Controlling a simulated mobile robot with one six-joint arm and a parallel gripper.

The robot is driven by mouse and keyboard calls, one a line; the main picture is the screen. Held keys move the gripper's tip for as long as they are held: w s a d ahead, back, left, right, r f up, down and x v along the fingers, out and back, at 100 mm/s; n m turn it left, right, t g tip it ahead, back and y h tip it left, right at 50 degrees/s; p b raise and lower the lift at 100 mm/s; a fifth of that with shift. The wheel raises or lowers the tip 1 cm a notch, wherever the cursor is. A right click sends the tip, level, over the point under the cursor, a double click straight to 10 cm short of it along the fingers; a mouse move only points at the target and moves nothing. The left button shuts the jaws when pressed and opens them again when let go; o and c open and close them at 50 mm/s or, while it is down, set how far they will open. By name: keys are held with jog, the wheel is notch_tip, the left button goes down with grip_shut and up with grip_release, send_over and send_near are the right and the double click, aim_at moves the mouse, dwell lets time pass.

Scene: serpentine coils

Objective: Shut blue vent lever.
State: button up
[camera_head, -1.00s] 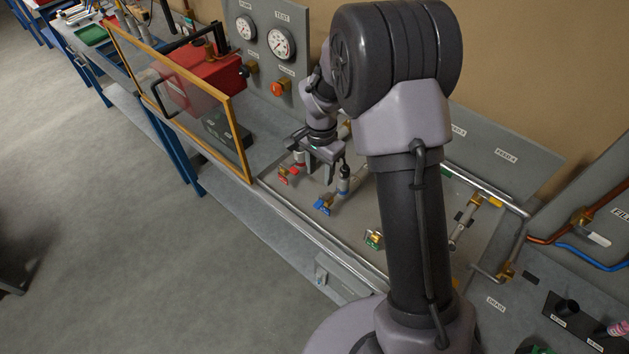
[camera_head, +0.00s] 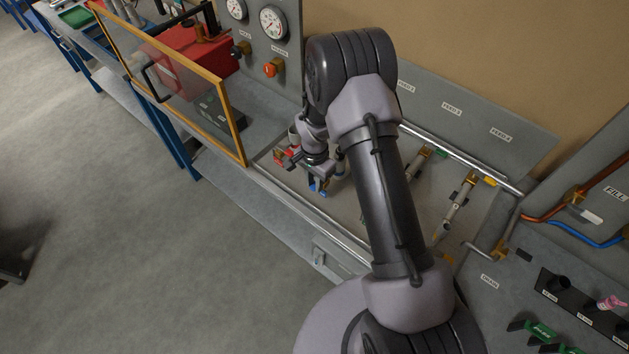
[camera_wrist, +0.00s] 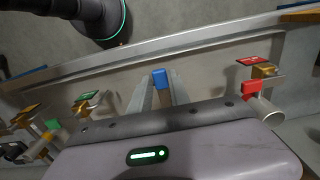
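The blue vent lever (camera_wrist: 160,78) shows in the wrist view between my two fingertips. In the head view, a bit of the blue lever (camera_head: 318,187) shows under my gripper (camera_head: 317,181), and the rest is hidden by it. In the wrist view my gripper (camera_wrist: 160,84) has its fingers apart, one on each side of the blue lever, with a small gap. I cannot tell if either finger touches it. The valve body under the lever is hidden.
A red lever (camera_wrist: 251,87) on a brass valve stands right of my gripper in the wrist view. A green-marked valve (camera_wrist: 86,104) is on the left. A metal rail (camera_head: 320,222) runs along the front edge. An orange-framed clear panel (camera_head: 239,125) stands left in the head view.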

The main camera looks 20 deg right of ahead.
grip_shut()
jog(key=s+d+n+b, duration=0.1)
jog(key=d+n+b, duration=0.5)
jog(key=n, duration=1.1)
jog(key=shift+d+n+b, duration=0.25)
jog(key=shift+n+b, duration=0.15)
jog(key=shift+b, duration=0.3)
jog(key=o, duration=0.6)
grip_release()
jog(key=shift+c, duration=0.2)
